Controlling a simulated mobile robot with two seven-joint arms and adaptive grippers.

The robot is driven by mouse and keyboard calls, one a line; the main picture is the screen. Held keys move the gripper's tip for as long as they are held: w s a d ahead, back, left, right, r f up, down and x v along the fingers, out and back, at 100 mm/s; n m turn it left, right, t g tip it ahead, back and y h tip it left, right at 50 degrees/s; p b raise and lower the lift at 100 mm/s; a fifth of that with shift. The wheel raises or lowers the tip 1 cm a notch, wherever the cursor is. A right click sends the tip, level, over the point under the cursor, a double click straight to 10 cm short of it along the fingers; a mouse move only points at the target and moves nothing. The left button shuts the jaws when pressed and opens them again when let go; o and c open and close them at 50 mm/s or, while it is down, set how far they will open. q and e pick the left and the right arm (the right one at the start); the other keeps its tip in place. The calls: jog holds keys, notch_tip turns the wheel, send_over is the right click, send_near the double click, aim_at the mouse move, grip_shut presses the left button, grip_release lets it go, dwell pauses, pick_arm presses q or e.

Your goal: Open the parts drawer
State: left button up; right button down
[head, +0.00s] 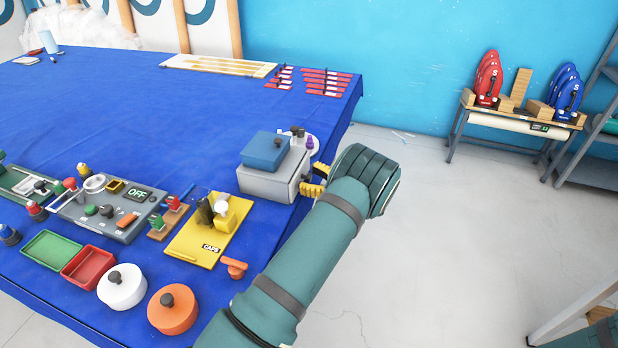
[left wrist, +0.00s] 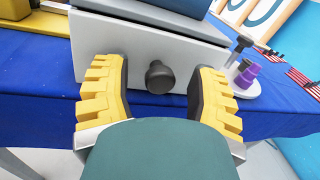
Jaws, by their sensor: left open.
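The parts drawer is a grey box (head: 270,177) at the table's right edge, with a blue box (head: 265,150) on top. In the left wrist view its pale front (left wrist: 125,50) faces me and carries a round dark knob (left wrist: 160,77). My left gripper (head: 313,182) is at this front, by the table edge. In the left wrist view my left gripper (left wrist: 155,78) is open, its yellow fingers on either side of the knob, with visible gaps. The drawer's front looks flush; my arm hides part of it in the head view. My right gripper is not in view.
A white tray (left wrist: 240,88) with purple-capped items stands just right of the drawer. A yellow stand (head: 190,244), a grey panel (head: 105,225) and white and orange lidded pots (head: 122,290) are left of my arm. The floor (head: 450,240) to the right is open.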

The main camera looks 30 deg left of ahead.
pick_arm(q)
jog(key=shift+a, duration=0.25)
grip_shut()
jog(key=w+d+b, duration=0.2)
jog(key=d, duration=0.6)
jog(key=shift+d, duration=0.4)
grip_release()
